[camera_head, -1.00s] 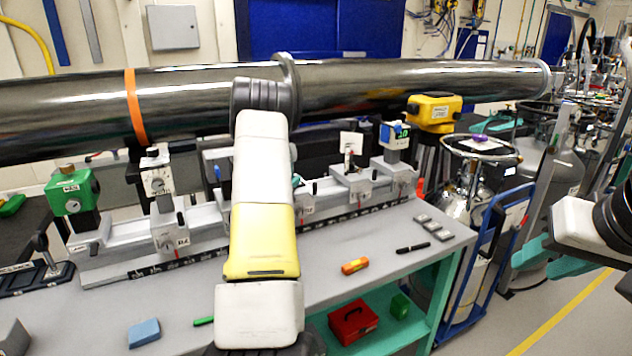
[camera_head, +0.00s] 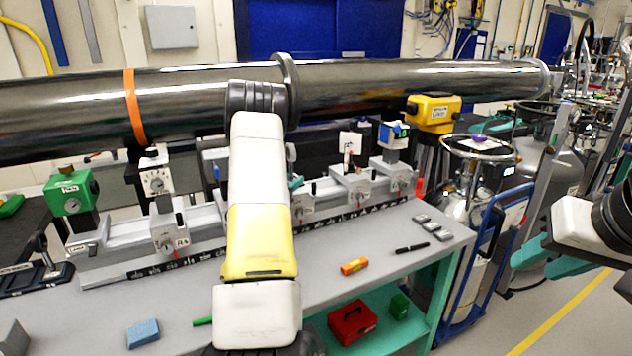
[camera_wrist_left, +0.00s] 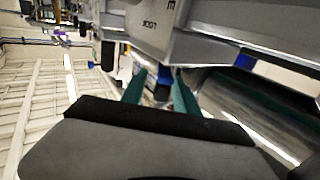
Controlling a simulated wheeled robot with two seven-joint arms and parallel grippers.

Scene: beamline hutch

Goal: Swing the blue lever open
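My left arm reaches up the middle of the head view and hides the middle of the rail and most of its own gripper; a teal fingertip shows at its right edge. In the left wrist view my left gripper (camera_wrist_left: 158,88) has its two teal fingers apart. A blue lever (camera_wrist_left: 163,74) with a dark end sits between them, beside a grey carriage marked LOCK (camera_wrist_left: 150,30). I cannot tell whether either finger touches it. A small blue upright part (camera_head: 217,172) shows left of my arm. My right gripper (camera_head: 548,258) is open and empty at the right edge.
A long dark metal tube (camera_head: 400,85) runs above the rail, close behind my left arm. A blue sponge (camera_head: 143,333), orange block (camera_head: 354,266) and black marker (camera_head: 412,248) lie on the grey bench.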

